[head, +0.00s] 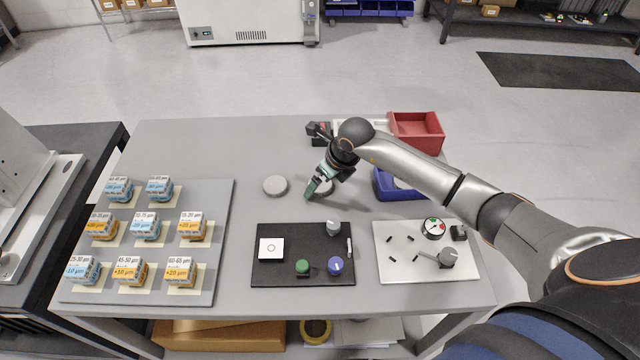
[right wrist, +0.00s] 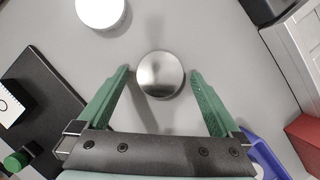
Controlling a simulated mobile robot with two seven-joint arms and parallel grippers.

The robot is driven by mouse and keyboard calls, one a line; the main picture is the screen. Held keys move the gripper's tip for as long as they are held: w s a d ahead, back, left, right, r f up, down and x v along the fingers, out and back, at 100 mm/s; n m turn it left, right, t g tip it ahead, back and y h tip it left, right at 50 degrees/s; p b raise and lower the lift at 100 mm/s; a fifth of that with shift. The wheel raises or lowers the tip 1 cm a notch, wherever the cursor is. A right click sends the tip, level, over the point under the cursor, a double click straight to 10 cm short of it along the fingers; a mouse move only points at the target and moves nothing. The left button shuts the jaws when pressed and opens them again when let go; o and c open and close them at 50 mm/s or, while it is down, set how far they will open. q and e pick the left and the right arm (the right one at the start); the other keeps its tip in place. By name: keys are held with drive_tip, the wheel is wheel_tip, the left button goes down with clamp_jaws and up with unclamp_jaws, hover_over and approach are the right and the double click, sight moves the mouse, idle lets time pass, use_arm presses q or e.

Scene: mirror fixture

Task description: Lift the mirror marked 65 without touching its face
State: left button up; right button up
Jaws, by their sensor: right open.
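Two round discs lie on the grey table. One disc (head: 275,185) is bare, and it also shows, bright and cut off, at the top of the right wrist view (right wrist: 102,8). The other disc (head: 327,188) is partly hidden by my right gripper (head: 314,188). In the right wrist view this second disc (right wrist: 160,75) has a shiny, mirror-like top. My right gripper (right wrist: 158,78) is open, with one green finger on each side of that disc and a narrow gap on both sides. I cannot read a 65 on either disc. My left gripper is not in view.
A black board (head: 262,275) with knobs and a white plate (head: 385,270) with small parts lie in front. A grey tray (head: 215,290) of labelled boxes is at the left. Blue (head: 384,190) and red (head: 428,143) bins stand right.

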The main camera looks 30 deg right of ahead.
drive_tip(key=c, duration=1.4)
